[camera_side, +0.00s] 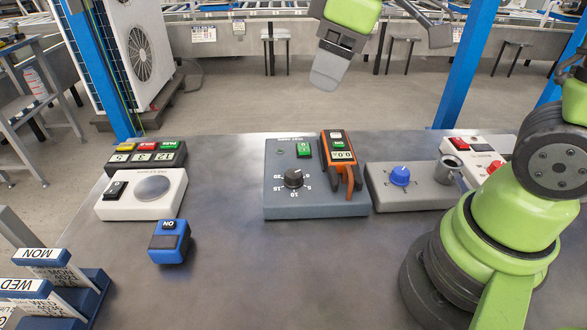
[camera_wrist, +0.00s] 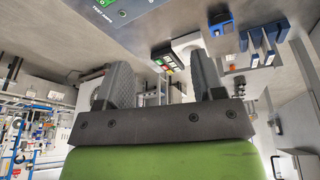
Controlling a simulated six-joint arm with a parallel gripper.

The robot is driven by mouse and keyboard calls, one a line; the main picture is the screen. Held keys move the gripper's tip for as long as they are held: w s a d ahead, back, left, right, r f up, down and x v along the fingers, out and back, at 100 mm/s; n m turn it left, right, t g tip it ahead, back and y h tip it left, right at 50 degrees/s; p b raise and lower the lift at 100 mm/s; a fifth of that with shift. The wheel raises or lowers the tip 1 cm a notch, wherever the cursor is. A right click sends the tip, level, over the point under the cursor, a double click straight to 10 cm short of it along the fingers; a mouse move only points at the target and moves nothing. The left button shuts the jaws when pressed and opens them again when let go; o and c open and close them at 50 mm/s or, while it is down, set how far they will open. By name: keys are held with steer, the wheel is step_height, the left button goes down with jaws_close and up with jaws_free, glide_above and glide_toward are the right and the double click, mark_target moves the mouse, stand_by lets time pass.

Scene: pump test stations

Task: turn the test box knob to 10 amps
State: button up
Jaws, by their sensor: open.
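The test box (camera_side: 318,205) is a dark grey box in the middle of the table in the side view. Its black knob (camera_side: 293,178) sits on a numbered dial, but the pointer is too small to read. A green switch (camera_side: 303,150) and an orange clamp meter (camera_side: 340,158) are on its top. In the wrist view a corner of the test box (camera_wrist: 135,8) shows at the top edge; the knob is out of that view. My gripper (camera_side: 328,72) is raised above and behind the box, apart from it. In the wrist view my gripper (camera_wrist: 160,85) is open and empty.
The table's front middle is clear.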

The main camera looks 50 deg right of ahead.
mark_target(293, 173)
steer(key=w+f+n+g, duration=0.1)
steer(key=w+f+n, duration=0.1)
steer(key=f, duration=0.5)
steer(key=w+f+n+g, duration=0.1)
steer(key=w+f+n, duration=0.1)
steer(key=f, duration=0.6)
steer(key=w+f+n+g+h, duration=0.1)
steer(key=w+f+n, duration=0.2)
steer(key=f, duration=0.4)
steer(key=shift+d+f+n, duration=0.15)
steer(key=shift+f+n, duration=0.1)
steer(key=shift+n, duration=0.45)
steer(key=c, duration=0.9)
